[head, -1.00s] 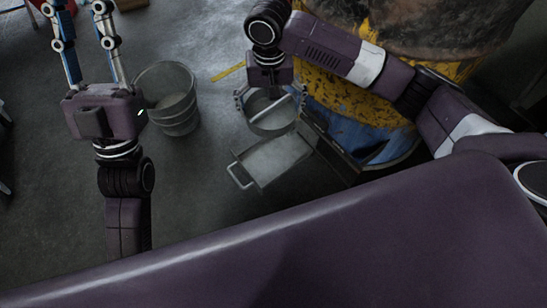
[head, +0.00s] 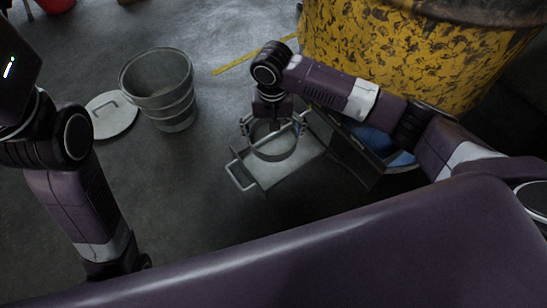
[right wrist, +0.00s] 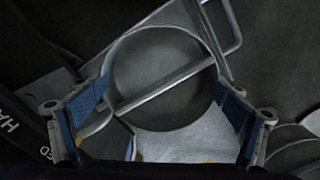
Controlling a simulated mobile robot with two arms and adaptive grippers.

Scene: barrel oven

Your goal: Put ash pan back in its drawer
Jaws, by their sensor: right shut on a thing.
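The ash pan (head: 275,153) is a round grey metal pan with a bar across its top. My right gripper (head: 272,125) is shut on it and holds it over the pulled-out drawer. In the right wrist view the pan (right wrist: 160,95) lies between the blue-padded fingers. The drawer (head: 310,160) is a flat grey metal tray with a loop handle (head: 238,180) at its front. Whether the pan touches the drawer floor is unclear. Only the body of my left gripper shows at the left edge; its fingers are out of frame.
The yellow barrel oven (head: 400,50) stands behind, with a dark panel (head: 355,155) beside the drawer. A metal bucket (head: 170,108) and a round lid (head: 108,120) are on the floor at left. The floor between bucket and drawer is clear.

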